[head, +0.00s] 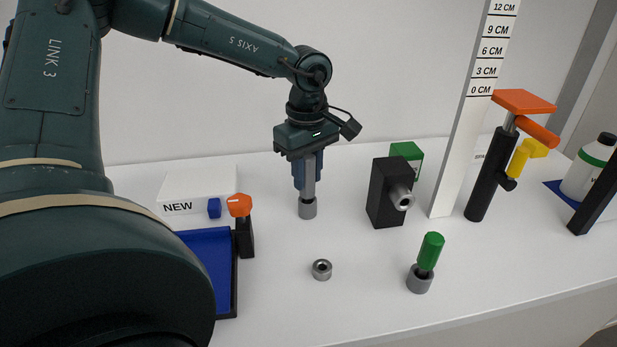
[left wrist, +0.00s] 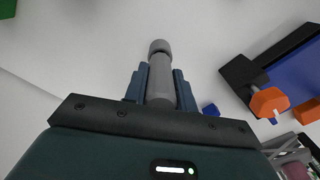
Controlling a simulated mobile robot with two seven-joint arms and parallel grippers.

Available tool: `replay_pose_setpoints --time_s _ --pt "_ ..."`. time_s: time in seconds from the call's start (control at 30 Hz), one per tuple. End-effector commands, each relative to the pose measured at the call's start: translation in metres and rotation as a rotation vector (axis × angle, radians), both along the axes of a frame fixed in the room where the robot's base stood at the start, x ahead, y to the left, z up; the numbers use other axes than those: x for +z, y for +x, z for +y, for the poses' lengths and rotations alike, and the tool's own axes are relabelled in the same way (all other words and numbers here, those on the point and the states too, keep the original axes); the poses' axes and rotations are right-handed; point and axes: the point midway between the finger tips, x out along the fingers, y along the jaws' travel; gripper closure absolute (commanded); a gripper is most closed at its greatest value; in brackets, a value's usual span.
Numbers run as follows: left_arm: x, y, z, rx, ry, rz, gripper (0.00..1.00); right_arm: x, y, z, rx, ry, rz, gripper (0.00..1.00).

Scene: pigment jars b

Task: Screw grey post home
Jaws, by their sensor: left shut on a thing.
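My left gripper (head: 308,183) points straight down and is shut on the grey post (head: 308,192), which stands upright between its blue-grey fingers. The post's lower end meets a wider, short grey cylinder (head: 307,208) at table level. In the left wrist view the post (left wrist: 161,85) runs out between the fingertips to the same wider grey piece (left wrist: 159,47). I cannot tell how deep the post sits in it, and the thread is hidden. My right gripper is not in view.
A loose grey ring (head: 321,269) lies in front. A green-handled piece (head: 430,252) stands in a grey cup (head: 419,281). A black block (head: 385,190) with a grey nozzle is to the right. A blue tray (head: 207,262) and orange-topped post (head: 240,206) are left.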

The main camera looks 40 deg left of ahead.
Motion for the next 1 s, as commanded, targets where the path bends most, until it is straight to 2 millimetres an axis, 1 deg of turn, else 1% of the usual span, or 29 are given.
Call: replay_pose_setpoints --time_s 0.17,0.63,0.73,1.0 --pt "0.009 0.000 0.000 0.000 0.000 -0.001 1.00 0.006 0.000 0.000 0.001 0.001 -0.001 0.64" --pt "0.047 0.000 0.000 -0.001 0.000 -0.001 1.00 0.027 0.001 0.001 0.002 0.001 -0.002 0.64" --pt "0.051 0.000 0.000 -0.001 0.000 -0.001 1.00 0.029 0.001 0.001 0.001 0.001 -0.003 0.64" --pt "0.050 0.000 0.000 0.000 0.000 0.000 1.00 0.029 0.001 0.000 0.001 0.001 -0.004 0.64"
